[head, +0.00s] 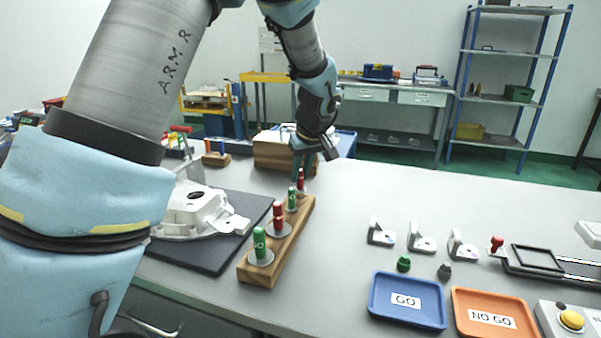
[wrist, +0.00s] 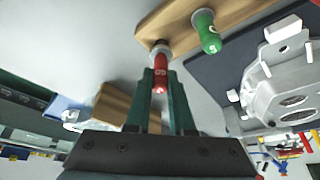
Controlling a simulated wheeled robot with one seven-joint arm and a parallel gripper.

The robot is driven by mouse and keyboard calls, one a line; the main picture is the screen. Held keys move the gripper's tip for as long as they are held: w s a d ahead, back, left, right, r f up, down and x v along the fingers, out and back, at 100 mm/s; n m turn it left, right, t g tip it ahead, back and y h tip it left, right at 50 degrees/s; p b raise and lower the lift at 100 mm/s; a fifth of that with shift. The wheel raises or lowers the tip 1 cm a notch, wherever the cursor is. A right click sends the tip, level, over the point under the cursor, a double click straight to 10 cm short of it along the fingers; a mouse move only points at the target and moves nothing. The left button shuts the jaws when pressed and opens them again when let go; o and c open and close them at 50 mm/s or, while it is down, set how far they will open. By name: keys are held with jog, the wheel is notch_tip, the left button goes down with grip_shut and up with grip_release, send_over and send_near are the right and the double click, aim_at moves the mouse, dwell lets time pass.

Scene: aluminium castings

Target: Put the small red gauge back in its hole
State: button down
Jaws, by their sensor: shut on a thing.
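The small red gauge (wrist: 161,72) is between the green fingers of my gripper (wrist: 160,85) in the wrist view. Its far end meets a grey collar at the end of the wooden gauge block (wrist: 158,24). In the head view, the small red gauge (head: 301,181) is at the block's (head: 290,242) far end, below my gripper (head: 301,168), and looks upright. I cannot tell how deep it sits; its hole is hidden. The small green gauge (head: 292,199) stands beside it, also seen in the wrist view (wrist: 207,33).
A larger red gauge (head: 278,212) and green gauge (head: 260,246) stand nearer in the block. A white casting (head: 195,215) lies on a dark mat (head: 215,262) to the left. A blue GO tray (head: 407,318) and orange NO GO tray (head: 470,327) are at right.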

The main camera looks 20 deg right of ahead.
jog(key=shift+f+b, duration=0.8)
jog(key=shift+f, duration=0.15)
jog(key=c, duration=0.7)
grip_release()
jog(key=b+v, duration=0.1)
jog(key=v, duration=1)
jog(key=shift+b, duration=0.35)
jog(key=shift+w, duration=0.1)
